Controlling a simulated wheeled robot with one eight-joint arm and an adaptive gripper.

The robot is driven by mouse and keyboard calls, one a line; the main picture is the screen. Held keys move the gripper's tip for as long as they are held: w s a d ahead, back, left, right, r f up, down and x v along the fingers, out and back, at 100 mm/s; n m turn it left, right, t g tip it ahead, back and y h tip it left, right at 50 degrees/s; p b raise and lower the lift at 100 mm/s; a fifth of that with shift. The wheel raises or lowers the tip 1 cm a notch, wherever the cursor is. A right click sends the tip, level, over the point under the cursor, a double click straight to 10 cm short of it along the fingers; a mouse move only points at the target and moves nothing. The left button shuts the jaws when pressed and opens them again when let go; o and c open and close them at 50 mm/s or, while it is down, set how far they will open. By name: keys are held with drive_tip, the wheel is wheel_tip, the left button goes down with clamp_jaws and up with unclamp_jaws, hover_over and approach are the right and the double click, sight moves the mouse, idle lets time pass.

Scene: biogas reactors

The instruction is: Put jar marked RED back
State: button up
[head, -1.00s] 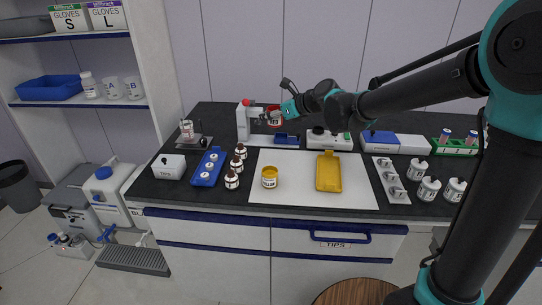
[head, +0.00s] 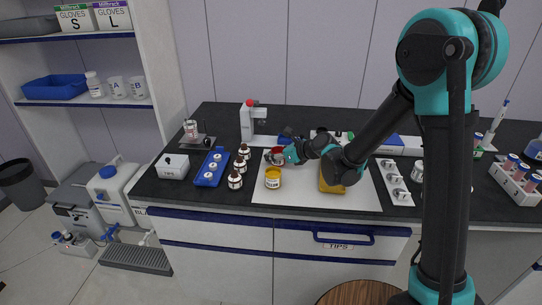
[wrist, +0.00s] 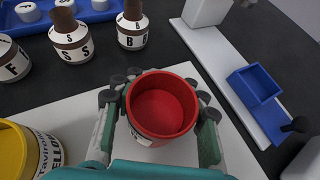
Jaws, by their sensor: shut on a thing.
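The red jar (head: 276,155) is open at the top and upright, at the back left part of the white mat (head: 340,199). My gripper (head: 279,155) is shut on it, with one finger on each side. In the wrist view my gripper (wrist: 160,108) shows its dark finger pads against the red jar (wrist: 163,110), and its inside looks red. I cannot tell whether the jar's base touches the mat. The jar marked yellow (head: 272,179) stands on the mat in front of it, apart. It also shows in the wrist view (wrist: 45,150).
Brown bottles (head: 235,180) stand left of the mat, beside a blue tray (head: 211,168). A white dispenser (head: 247,122) stands behind, with a blue holder (wrist: 256,90) near its base.

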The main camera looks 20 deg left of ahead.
drive_tip(key=shift+f, duration=0.2)
drive_tip(key=o, duration=1.4)
drive_tip(key=shift+o, duration=0.2)
drive_tip(key=v, duration=1.2)
